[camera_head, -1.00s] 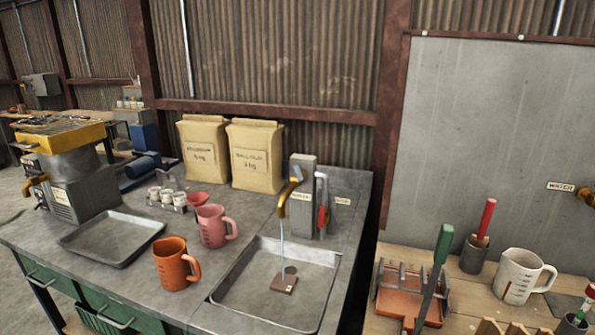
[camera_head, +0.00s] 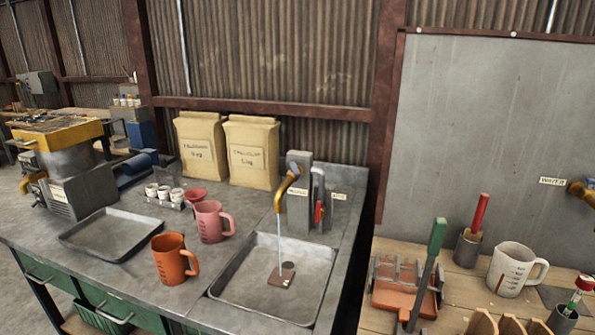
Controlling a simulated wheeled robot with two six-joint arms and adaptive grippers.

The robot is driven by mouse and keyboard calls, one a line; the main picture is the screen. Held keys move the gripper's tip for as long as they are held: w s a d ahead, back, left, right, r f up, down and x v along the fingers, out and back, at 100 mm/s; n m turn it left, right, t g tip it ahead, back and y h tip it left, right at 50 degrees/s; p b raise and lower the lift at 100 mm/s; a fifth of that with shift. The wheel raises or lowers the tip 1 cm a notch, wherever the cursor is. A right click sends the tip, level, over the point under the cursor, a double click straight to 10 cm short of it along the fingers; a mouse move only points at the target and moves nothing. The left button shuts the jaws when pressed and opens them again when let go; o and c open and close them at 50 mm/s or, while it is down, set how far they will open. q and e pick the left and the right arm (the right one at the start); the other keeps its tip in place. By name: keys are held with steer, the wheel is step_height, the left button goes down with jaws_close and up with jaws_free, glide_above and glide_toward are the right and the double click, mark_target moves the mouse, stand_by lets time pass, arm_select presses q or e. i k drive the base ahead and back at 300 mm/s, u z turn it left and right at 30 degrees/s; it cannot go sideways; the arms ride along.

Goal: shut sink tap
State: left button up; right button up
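The sink (camera_head: 232,290) is a shallow metal basin set in the grey bench top. A grey tap block (camera_head: 299,206) with a yellow spout (camera_head: 287,187) stands at its back edge. A thin stream of water (camera_head: 279,240) runs from the spout down into the basin. A red lever (camera_head: 320,211) shows on the right side of the tap, by a grey pipe. A small brown block (camera_head: 281,276) lies in the basin under the stream. Neither of my grippers is in view.
An orange jug (camera_head: 172,260) and a pink jug (camera_head: 209,222) stand left of the sink, near a metal tray (camera_head: 111,234). Two paper sacks (camera_head: 250,152) stand behind. A wooden bench at right holds a white jug (camera_head: 513,270) and a green-handled tool (camera_head: 437,237).

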mark_target(293, 165)
steer(key=k, duration=1.2)
steer(key=u, duration=0.6)
steer(key=i, duration=1.7)
steer(key=z, duration=0.4)
